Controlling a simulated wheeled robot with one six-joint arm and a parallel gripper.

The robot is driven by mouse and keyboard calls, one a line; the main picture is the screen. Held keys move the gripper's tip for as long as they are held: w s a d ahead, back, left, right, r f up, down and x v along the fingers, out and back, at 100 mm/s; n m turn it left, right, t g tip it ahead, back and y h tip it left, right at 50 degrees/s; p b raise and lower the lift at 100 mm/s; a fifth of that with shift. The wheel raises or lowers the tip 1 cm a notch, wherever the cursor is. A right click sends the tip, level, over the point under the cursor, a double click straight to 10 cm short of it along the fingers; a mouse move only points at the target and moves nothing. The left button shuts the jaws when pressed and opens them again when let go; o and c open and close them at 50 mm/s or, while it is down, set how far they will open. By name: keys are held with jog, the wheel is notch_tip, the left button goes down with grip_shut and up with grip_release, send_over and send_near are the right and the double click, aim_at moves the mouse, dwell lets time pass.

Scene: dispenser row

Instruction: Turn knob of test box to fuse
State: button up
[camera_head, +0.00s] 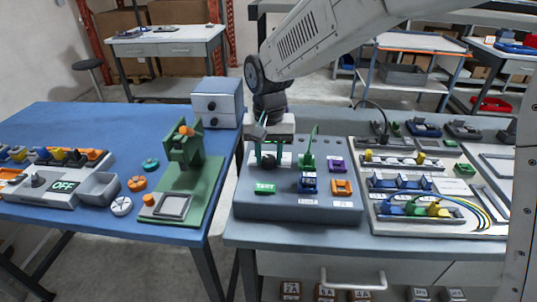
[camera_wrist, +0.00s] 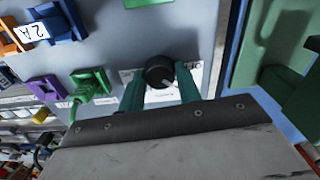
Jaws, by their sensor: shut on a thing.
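The test box (camera_head: 297,212) is a blue-grey box with a sloped top on the right-hand table. Its round black knob (camera_head: 269,161) is at the upper left of that top. In the wrist view the knob (camera_wrist: 159,71) shows a white pointer mark toward the lower right, with white labels beside it, too small and partly covered to read. My gripper (camera_head: 268,156) is over the knob, its two green fingers (camera_wrist: 160,88) on either side, shut on it. A green TEST button (camera_head: 265,188) is on the box's front left.
The box also bears a green plug (camera_head: 306,160), a purple socket (camera_head: 336,164), a blue fuse holder (camera_head: 309,184) and an orange one (camera_head: 342,187). A green press stand (camera_head: 186,165) is on the blue table at left. A fuse panel (camera_head: 408,210) with cables lies close at right.

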aim_at(269, 158)
jog(key=shift+m, duration=0.6)
jog(key=o, duration=1)
jog(key=shift+c, duration=0.2)
notch_tip(269, 158, up, 8)
